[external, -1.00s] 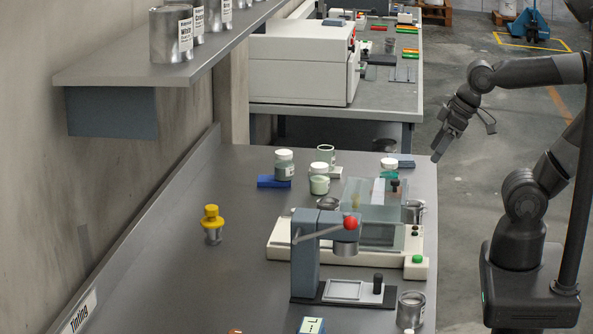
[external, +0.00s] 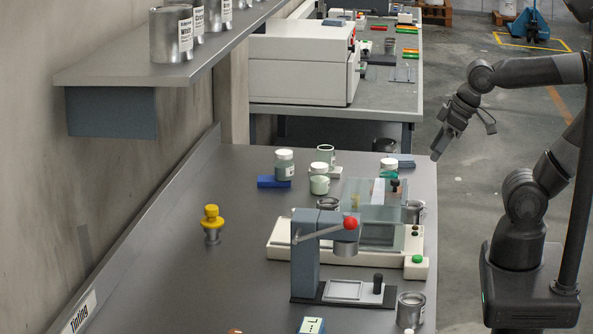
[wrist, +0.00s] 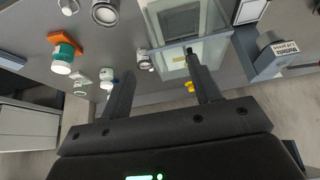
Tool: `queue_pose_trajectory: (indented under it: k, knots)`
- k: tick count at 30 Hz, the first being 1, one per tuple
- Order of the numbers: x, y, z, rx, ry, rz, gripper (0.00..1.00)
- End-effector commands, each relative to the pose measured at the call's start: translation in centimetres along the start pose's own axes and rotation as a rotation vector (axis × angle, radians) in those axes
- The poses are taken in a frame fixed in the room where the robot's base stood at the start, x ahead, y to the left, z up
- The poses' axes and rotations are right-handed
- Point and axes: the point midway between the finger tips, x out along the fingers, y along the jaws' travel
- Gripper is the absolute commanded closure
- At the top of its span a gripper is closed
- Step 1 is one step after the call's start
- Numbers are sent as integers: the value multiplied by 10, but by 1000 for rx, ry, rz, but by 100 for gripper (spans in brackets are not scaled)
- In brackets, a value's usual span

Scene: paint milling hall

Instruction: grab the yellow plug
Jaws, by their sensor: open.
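A yellow plug (external: 211,211) with a wide flange sits upright on a small metal piece, at the left of the grey bench in the external view. A smaller yellow thing (external: 355,201) shows behind the glass of the balance. A yellow piece (wrist: 190,87) also shows beside a finger in the wrist view; I cannot tell which of these it is. My gripper (external: 437,156) is up at the bench's right edge, well away from the flanged plug. In the wrist view my gripper (wrist: 157,75) has its two fingers apart, with nothing held between them.
The glass-sided balance (external: 385,235) and a grey press with a red knob (external: 350,222) stand between my gripper and the flanged plug. A shelf (external: 170,72) overhangs the left. Bench around the plug is clear.

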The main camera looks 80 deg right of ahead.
Motion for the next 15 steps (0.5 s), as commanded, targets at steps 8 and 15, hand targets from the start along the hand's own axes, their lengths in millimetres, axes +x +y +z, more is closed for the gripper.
queue_pose_trajectory:
  k: [8, 15]
  knots:
    - [19, -26, -65, -11, 94, -100, 43]
    - [55, -61, -162, 13, 256, -198, 43]
